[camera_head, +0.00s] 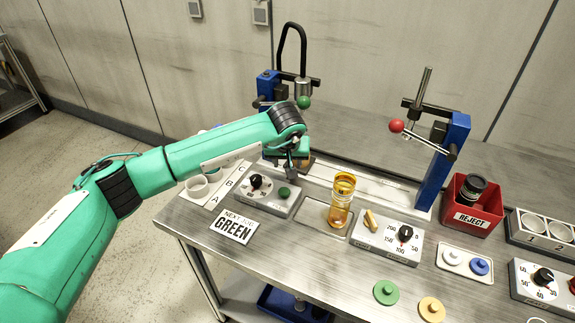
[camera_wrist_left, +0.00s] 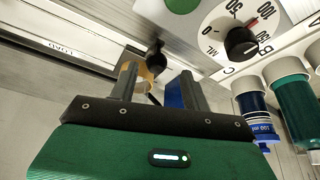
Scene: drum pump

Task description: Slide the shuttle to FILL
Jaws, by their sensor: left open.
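My left gripper (camera_head: 290,168) is open at the left end of the pale rail (camera_head: 385,200) behind the dial panel. In the left wrist view, its two fingers (camera_wrist_left: 158,76) stand apart, with a black knob (camera_wrist_left: 156,56) showing just beyond the gap between them. A tan, round-edged part (camera_wrist_left: 130,72) lies beside the knob, partly behind one finger. I take knob and tan part to be the shuttle, but the gripper mostly hides it in the head view. The rail carries a LOAD label (camera_wrist_left: 60,49); no FILL label is readable. My right gripper is not in view.
Near the rail stand a dial panel (camera_head: 255,196) with a green button, an amber bottle (camera_head: 342,200), a second dial panel (camera_head: 385,241) and a blue post with a red-knobbed lever (camera_head: 443,165). A red REJECT bin (camera_head: 470,215) stands right. Bottles show close by (camera_wrist_left: 292,100).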

